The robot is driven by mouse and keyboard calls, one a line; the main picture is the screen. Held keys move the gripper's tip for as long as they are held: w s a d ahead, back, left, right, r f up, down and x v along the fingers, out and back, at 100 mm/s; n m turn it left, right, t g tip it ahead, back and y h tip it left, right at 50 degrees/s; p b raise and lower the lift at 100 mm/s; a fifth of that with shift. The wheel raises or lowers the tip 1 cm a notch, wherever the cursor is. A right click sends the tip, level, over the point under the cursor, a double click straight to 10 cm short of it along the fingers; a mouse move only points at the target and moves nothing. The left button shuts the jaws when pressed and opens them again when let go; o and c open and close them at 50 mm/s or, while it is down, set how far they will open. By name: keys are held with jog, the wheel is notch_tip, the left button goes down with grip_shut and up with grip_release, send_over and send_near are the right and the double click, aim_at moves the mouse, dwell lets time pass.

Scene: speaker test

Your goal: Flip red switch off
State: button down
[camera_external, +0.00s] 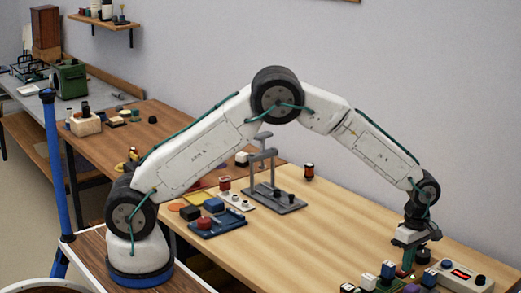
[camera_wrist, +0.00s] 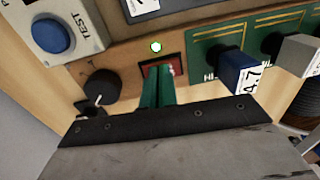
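The red switch (camera_wrist: 163,67) is a red rocker in a dark frame, set in a wooden panel, in the wrist view. In the external view my gripper (camera_external: 406,270) points down at the table's right end; the switch cannot be made out there.
A black knob (camera_wrist: 101,87) is left of the fingers. A blue TEST button (camera_wrist: 54,36) is at upper left. A blue block-shaped part (camera_wrist: 233,72) and a grey one (camera_wrist: 299,54) stand out on the right.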

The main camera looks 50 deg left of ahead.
notch_tip(320, 180, up, 14)
jog(key=w, duration=0.2)
dwell(0.5)
jog(key=shift+s+a+r+g, duration=0.1)
jog(key=shift+s+g, duration=0.2)
jog(key=shift+s, duration=0.35)
jog(key=f, duration=0.4)
jog(key=s+f, duration=0.1)
jog(key=f, duration=0.4)
jog(key=s+f, duration=0.1)
jog(key=f, duration=0.4)
